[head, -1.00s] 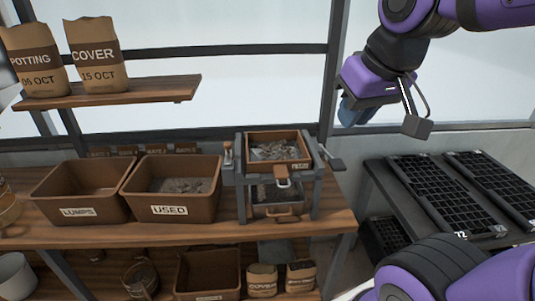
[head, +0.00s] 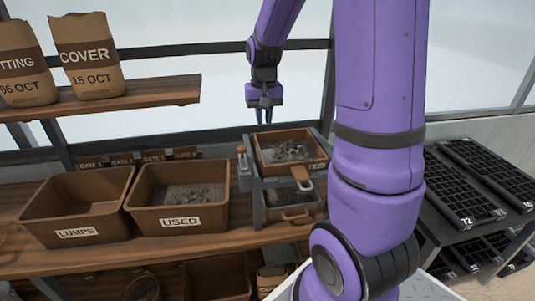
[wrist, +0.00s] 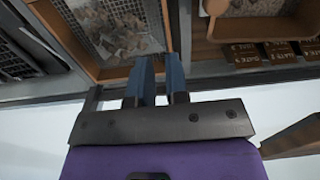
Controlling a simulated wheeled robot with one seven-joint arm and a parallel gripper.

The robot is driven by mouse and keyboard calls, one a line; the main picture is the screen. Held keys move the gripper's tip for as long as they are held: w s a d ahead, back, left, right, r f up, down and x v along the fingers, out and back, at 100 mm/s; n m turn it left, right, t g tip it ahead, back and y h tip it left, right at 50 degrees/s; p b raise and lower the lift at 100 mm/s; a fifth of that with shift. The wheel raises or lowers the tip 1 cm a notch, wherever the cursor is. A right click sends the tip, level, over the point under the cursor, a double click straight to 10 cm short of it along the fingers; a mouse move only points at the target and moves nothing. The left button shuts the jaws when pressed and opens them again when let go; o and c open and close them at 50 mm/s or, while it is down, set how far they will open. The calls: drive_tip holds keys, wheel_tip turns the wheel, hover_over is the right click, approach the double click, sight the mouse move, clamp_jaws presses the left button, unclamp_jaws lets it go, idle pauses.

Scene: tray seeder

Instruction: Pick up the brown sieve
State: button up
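The brown sieve (head: 280,171) is a square, wooden-rimmed frame with a mesh and grey lumps on it. It sits on top of a grey stand (head: 253,205), with a small handle at its front. In the wrist view the sieve (wrist: 118,71) is at the upper left. My gripper (head: 263,122) hangs pointing down above and behind the sieve's back edge, apart from it. In the wrist view my gripper (wrist: 160,62) shows two blue fingers with a gap between them and nothing held.
A brown drawer (head: 297,215) sits under the sieve. The bins marked LUMPS (head: 75,235) and USED (head: 180,224) stand to its left. Small gate-labelled blocks (head: 152,157) are behind them. Black trays (head: 455,190) lie at the right. My arm hides part of the bench's right side.

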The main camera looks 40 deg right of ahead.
sight(260, 151)
drive_tip(key=f, duration=0.4)
drive_tip(key=w+f, duration=0.1)
drive_tip(key=f, duration=0.3)
drive_tip(key=w+f, duration=0.1)
drive_tip(key=f, duration=0.3)
drive_tip(key=shift+f, duration=0.15)
drive_tip(key=shift+c, duration=0.2)
clamp_jaws()
